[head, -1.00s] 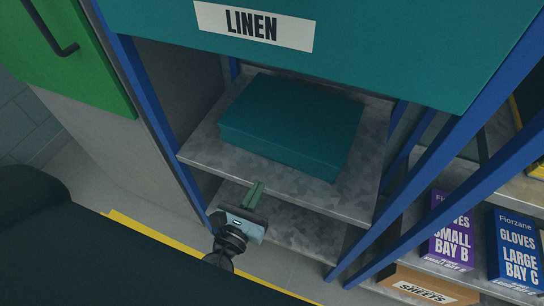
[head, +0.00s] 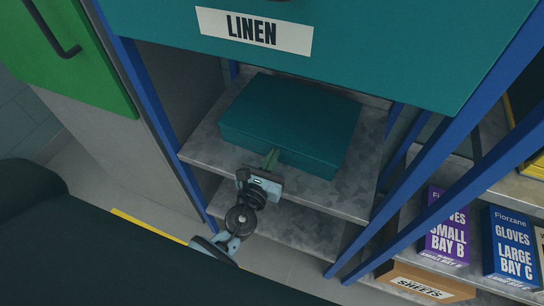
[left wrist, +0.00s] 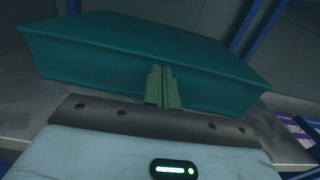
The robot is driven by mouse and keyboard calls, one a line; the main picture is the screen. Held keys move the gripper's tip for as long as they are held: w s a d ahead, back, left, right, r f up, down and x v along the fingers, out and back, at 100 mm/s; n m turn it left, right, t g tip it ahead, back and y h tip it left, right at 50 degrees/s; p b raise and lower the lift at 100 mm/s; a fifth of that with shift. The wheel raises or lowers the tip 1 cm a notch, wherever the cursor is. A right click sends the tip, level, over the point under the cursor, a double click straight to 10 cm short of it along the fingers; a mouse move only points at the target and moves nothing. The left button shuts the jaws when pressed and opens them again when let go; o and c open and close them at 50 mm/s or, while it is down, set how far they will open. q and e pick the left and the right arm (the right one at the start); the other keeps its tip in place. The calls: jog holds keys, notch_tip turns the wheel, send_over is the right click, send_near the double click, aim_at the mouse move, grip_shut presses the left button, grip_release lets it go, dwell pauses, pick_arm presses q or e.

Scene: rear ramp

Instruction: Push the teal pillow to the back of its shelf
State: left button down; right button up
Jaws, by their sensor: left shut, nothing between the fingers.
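The teal pillow (head: 292,118) is a flat block lying on a grey metal shelf (head: 200,150) below the panel marked LINEN. It sits toward the middle and back of the shelf, with a bare strip of shelf in front. My left gripper (head: 272,157) is shut and empty, its green fingers pointing at the pillow's front face near the middle. In the left wrist view the shut fingers (left wrist: 162,88) overlap the front face of the pillow (left wrist: 110,55); I cannot tell whether they touch it. My right gripper is not in view.
Blue uprights (head: 152,110) frame the shelf at both sides. The teal LINEN panel (head: 400,50) hangs above. A lower shelf (head: 300,228) lies beneath. Glove boxes (head: 448,225) stand on the rack at right. A green door (head: 65,60) is at left.

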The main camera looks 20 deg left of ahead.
aim_at(281, 138)
pick_arm(q)
jog(key=w, duration=0.7)
jog(key=shift+w+d+b, duration=0.1)
jog(key=shift+b, duration=0.25)
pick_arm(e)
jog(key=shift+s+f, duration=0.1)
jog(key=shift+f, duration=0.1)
